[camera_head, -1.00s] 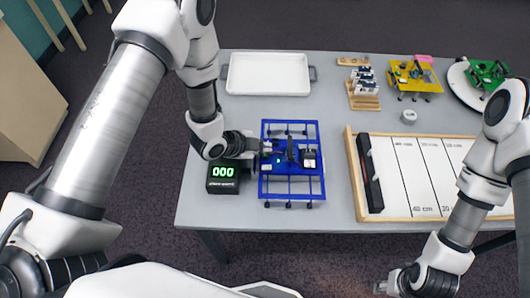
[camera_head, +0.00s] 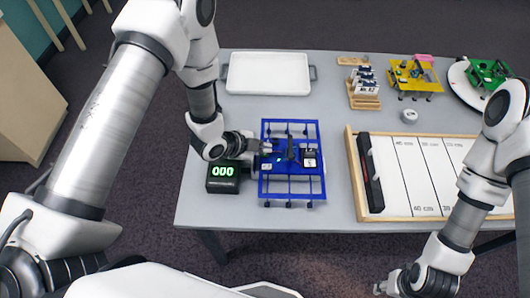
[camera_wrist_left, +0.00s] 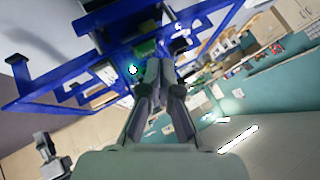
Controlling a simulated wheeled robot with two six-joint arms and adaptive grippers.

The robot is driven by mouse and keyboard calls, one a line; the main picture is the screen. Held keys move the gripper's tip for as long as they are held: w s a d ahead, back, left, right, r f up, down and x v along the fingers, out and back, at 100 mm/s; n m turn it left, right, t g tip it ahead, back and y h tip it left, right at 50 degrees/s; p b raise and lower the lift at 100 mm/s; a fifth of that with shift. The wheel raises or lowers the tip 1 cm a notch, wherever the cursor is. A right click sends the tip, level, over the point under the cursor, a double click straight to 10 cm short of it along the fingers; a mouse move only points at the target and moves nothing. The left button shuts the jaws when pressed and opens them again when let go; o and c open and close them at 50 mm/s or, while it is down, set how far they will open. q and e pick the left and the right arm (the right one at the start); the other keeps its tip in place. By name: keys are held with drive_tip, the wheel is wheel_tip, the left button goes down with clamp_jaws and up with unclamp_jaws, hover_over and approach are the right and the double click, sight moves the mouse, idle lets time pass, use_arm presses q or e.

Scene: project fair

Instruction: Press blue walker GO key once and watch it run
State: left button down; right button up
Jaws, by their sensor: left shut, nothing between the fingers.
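The blue walker (camera_head: 291,196), an open blue frame with small feet, stands on the grey table. My left gripper (camera_head: 262,148) is shut and empty at the walker's left side, close to the frame. In the left wrist view its fingers (camera_wrist_left: 160,68) are together beside the blue bars (camera_wrist_left: 50,95). I cannot tell whether they touch it, and I cannot make out the GO key. My right gripper (camera_head: 380,287) is low at the front, its jaws unclear.
A black counter (camera_head: 223,178) reading 000 sits left of the walker. A wood-framed board (camera_head: 356,180) with distance lines lies to its right. A white tray (camera_head: 268,74), a card rack (camera_head: 364,101), a yellow walker (camera_head: 414,77) and a green walker (camera_head: 488,72) stand farther back.

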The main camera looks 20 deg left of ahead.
use_arm(q)
drive_tip(key=shift+f+b, duration=0.3)
drive_tip(key=shift+f, duration=0.25)
idle(0.4)
drive_tip(key=shift+r, duration=0.15)
drive_tip(key=shift+r+p, duration=0.55)
drive_tip(key=shift+r, duration=0.15)
wheel_tip(320, 180, up, 5)
drive_tip(key=p, duration=0.3)
drive_tip(key=shift+p, duration=0.35)
idle(0.6)
